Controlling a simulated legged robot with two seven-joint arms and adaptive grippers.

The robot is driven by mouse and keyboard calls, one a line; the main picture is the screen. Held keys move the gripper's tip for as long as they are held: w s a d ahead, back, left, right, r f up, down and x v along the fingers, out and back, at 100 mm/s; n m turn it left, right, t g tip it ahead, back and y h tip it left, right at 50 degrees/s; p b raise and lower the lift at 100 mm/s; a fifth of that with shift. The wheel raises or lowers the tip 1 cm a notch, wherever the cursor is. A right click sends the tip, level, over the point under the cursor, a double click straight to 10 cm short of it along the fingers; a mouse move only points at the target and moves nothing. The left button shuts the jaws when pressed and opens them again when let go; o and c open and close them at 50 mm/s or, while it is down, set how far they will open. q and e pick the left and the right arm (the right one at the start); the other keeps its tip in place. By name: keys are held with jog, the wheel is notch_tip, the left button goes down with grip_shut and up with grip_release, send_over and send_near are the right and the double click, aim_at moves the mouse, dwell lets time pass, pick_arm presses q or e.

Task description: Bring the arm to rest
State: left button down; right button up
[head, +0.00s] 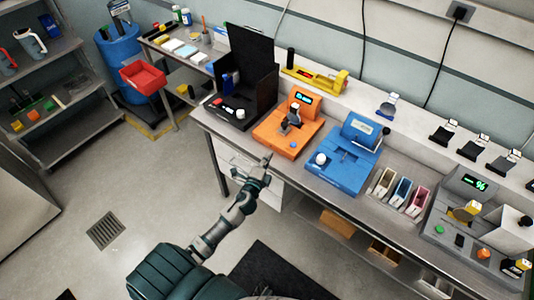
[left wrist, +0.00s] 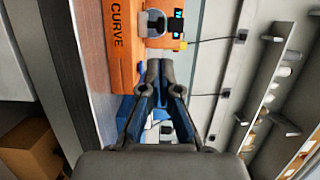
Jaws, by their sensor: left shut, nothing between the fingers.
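My left gripper (head: 265,163) is shut and empty, held out in front of the workbench's near edge, close to the orange device. In the left wrist view its two fingers (left wrist: 160,68) meet at the tips with nothing between them. The orange device (head: 288,124) has a lit display and stands on the bench. It also shows in the left wrist view (left wrist: 122,55), with the word CURVE on its side. My left arm reaches up from the bottom of the head view. My right gripper is not in view.
The workbench (head: 225,130) carries a black open box (head: 243,85), a blue device (head: 345,155), several small bins (head: 402,190) and a grey device with a green display (head: 465,205). A red bin (head: 143,76) stands farther left. Bare floor (head: 140,180) lies left of my arm.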

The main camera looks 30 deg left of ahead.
pick_arm(q)
jog(key=s+d+f+n+g, duration=0.2)
jog(key=s+f+n+g, duration=0.3)
jog(key=s, duration=0.3)
jog(key=s+d+f+n+g, duration=0.2)
jog(key=s+f+n+g, duration=0.1)
jog(key=s+f+n, duration=0.4)
jog(key=s+d+n+g+h, duration=0.1)
jog(key=s+d+g+h, duration=0.15)
jog(key=s+d, duration=0.4)
jog(key=s+d+n+g+h, duration=0.1)
jog(key=s+d+g, duration=0.3)
jog(key=s, duration=0.5)
notch_tip(320, 180, down, 24)
jog(key=s+r+g, duration=0.1)
jog(key=s, duration=0.1)
jog(key=s+a+f, duration=0.2)
jog(key=s+f, duration=0.7)
jog(key=s+a+f+g, duration=0.1)
jog(key=s+a+f, duration=0.1)
jog(key=s+f, duration=0.7)
jog(key=shift+f, duration=0.4)
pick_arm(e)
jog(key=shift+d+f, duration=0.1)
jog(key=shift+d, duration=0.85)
